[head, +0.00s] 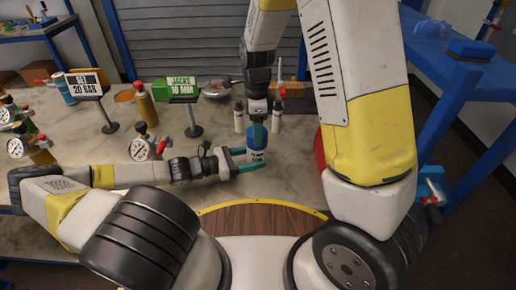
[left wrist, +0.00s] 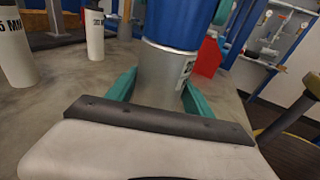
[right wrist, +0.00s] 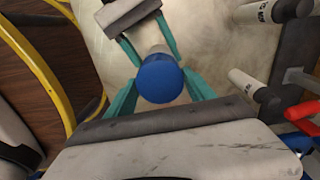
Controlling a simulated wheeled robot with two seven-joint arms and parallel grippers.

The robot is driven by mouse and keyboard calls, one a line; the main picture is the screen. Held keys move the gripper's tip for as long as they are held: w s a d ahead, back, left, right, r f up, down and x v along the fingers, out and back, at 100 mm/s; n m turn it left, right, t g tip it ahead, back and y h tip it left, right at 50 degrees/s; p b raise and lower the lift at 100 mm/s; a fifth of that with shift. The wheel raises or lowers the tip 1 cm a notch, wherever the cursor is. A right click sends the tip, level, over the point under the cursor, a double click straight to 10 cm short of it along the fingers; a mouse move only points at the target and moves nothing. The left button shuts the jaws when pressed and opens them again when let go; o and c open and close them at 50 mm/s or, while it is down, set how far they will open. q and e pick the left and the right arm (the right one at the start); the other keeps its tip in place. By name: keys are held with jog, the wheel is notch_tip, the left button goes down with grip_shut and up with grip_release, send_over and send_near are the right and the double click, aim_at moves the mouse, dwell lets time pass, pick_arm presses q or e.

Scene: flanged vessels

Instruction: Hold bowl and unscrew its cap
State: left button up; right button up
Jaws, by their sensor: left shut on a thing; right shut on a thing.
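The bowl (head: 257,156) is a small grey cylinder with a label, topped by a blue cap (head: 258,140). It stands upright near the front of the table. My left gripper (head: 246,160) reaches in from the left and is shut around the grey body (left wrist: 163,82). My right gripper (head: 258,128) comes down from above and is shut on the blue cap, which shows from above in the right wrist view (right wrist: 160,79). The cap sits on top of the body, its lower rim just above my left fingers. I cannot tell whether it is loosened.
Two white bottles (head: 277,116) (head: 239,117) with dark tops stand just behind. Signs (head: 183,88) (head: 84,84) on stands and flanged vessels with gauges (head: 141,149) are at the left. A red object (head: 319,149) is partly hidden behind my right arm. The table between gauges and bottles is fairly clear.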

jog(key=n, duration=0.3)
jog(key=shift+n, duration=0.4)
jog(key=n, duration=0.5)
jog(key=shift+n, duration=0.3)
jog(key=n, duration=0.4)
jog(key=n, duration=0.4)
jog(key=shift+r+n, duration=0.1)
jog(key=shift+n, duration=0.2)
jog(key=n, duration=0.9)
jog(key=shift+n, duration=0.3)
jog(key=o, duration=1.5)
